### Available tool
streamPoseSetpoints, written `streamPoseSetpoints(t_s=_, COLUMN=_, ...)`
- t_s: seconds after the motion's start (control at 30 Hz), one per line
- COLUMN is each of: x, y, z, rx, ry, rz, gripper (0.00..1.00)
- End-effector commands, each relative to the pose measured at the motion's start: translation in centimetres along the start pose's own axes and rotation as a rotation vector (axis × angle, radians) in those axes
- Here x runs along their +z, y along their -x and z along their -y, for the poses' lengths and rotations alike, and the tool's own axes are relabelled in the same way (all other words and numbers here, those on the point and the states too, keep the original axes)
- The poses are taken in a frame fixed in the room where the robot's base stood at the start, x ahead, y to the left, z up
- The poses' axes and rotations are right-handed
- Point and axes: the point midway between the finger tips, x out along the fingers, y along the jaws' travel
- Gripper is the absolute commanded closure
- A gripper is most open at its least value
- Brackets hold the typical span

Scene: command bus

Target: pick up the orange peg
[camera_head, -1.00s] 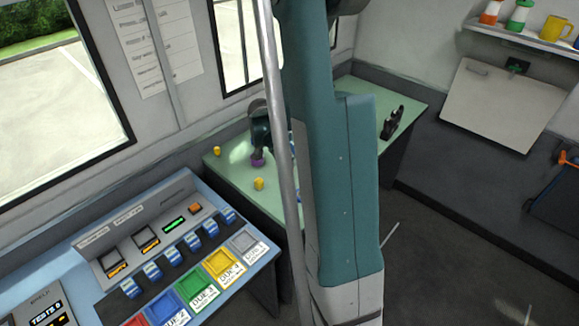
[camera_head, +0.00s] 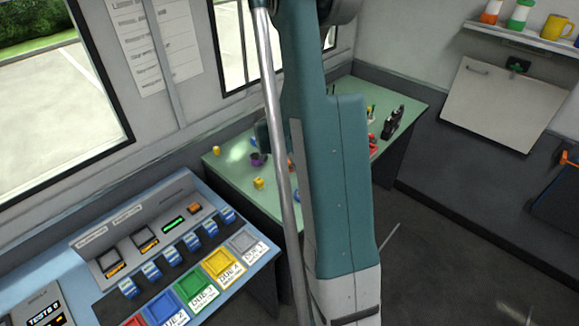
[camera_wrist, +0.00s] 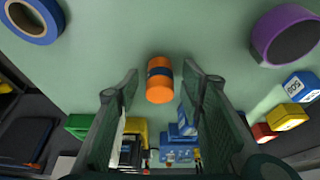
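The orange peg (camera_wrist: 159,80) shows in the wrist view as a short orange cylinder with a dark blue band around its middle. It stands out against the green table top, between and slightly ahead of my two fingertips. My gripper (camera_wrist: 162,84) is open, with a finger on each side of the peg and a visible gap on both sides. I cannot tell how far above the table the fingertips are. In the head view my arm hides the gripper, and a small orange patch (camera_head: 291,163) shows beside the arm, probably the peg.
A purple ring or cup (camera_wrist: 286,36) and a blue ring (camera_wrist: 34,18) lie on the green table (camera_head: 230,185). Yellow, red and blue blocks, a green block (camera_wrist: 79,125) and a dark device (camera_head: 393,122) are also there. Bare table surrounds the peg.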

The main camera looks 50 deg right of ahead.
Motion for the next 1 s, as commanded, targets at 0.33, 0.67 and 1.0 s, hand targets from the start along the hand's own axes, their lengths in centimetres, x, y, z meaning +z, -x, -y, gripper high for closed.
streamPoseSetpoints(t_s=0.33, x=-0.01, y=0.0, z=0.0, rx=0.0, ry=0.0, rz=0.0, gripper=0.61)
streamPoseSetpoints(t_s=0.67, x=-0.02, y=0.01, z=0.0, rx=0.0, ry=0.0, rz=0.0, gripper=0.82)
streamPoseSetpoints(t_s=1.0, x=-0.02, y=0.02, z=0.0, rx=0.0, ry=0.0, rz=0.0, gripper=0.91)
